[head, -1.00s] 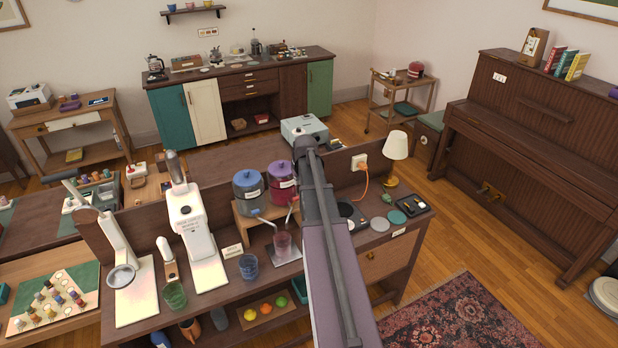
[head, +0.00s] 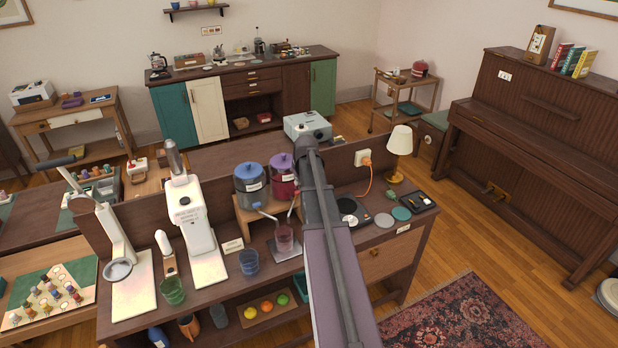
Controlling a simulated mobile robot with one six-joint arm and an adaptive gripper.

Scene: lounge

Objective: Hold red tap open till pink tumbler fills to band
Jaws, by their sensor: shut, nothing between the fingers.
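The pink tumbler (head: 284,238) stands upright on a small pale plate under the dispensers, near the counter's front. It looks pinkish inside; the liquid level and the band are too small to make out. The dispenser with the purple-red body and purple lid (head: 283,178) stands on a wooden riser behind it. The red tap (head: 293,206) shows as a thin red lever just above the tumbler, partly beside my arm. My arm reaches up from the bottom and covers the area right of the tap. My gripper is hidden behind the arm.
A blue-lidded dispenser (head: 250,184) stands left of the purple one. A blue tumbler (head: 249,262) and a green tumbler (head: 172,290) stand to the left. A white machine (head: 190,215) stands behind them. A lamp (head: 399,150) and round discs are at the right.

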